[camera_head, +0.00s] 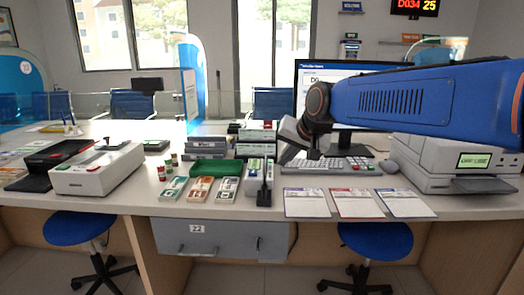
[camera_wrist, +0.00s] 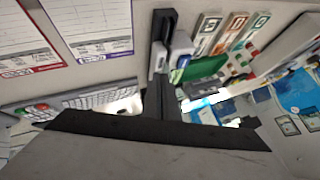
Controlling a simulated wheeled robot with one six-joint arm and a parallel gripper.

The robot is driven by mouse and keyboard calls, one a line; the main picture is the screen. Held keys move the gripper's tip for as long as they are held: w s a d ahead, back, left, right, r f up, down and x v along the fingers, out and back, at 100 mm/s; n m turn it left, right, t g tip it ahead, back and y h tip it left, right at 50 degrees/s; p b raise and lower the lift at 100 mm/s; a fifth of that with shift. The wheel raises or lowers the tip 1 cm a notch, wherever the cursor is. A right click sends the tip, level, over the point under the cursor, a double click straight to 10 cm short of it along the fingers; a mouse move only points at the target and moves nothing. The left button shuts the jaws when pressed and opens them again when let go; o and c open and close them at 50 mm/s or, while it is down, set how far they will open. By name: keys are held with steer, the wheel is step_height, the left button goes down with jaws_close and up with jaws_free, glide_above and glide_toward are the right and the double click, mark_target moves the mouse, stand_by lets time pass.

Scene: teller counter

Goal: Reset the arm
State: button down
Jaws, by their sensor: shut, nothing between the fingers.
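My gripper (camera_wrist: 163,88) shows in the wrist view as dark fingers closed together, with nothing between them. In the head view my blue arm reaches in from the right. Its wrist is bent down above the counter, in front of the monitor (camera_head: 312,75) and near the keyboard (camera_head: 325,167). The fingertips are hard to make out in that view. The gripper is above the counter and appears to touch nothing. A black handheld device (camera_head: 265,186) stands on the counter (camera_head: 460,204); it also shows in the wrist view (camera_wrist: 162,28).
Three paper forms (camera_head: 307,202) lie at the front of the counter. Banknote bundles (camera_head: 200,189) and a green tray (camera_head: 216,168) are left of centre. A white machine (camera_head: 98,172) stands at left, a printer (camera_head: 440,165) at right. Blue stools (camera_head: 376,238) are below.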

steer(key=s+d+f+g+h, duration=0.1)
steer(key=s+d+f, duration=0.5)
steer(key=s, duration=0.4)
steer(key=s+d+f+n+h, duration=0.1)
steer(key=s+d+f, duration=0.5)
steer(key=s+d, duration=0.3)
steer(key=s+d+f+g+h, duration=0.1)
steer(key=s+d+f, duration=0.5)
steer(key=s, duration=0.7)
steer(key=shift+s+d+n+g+h, duration=0.3)
steer(key=shift+d+n+h, duration=0.15)
steer(key=shift+d, duration=0.5)
steer(key=shift+a, duration=0.1)
stand_by(1.1)
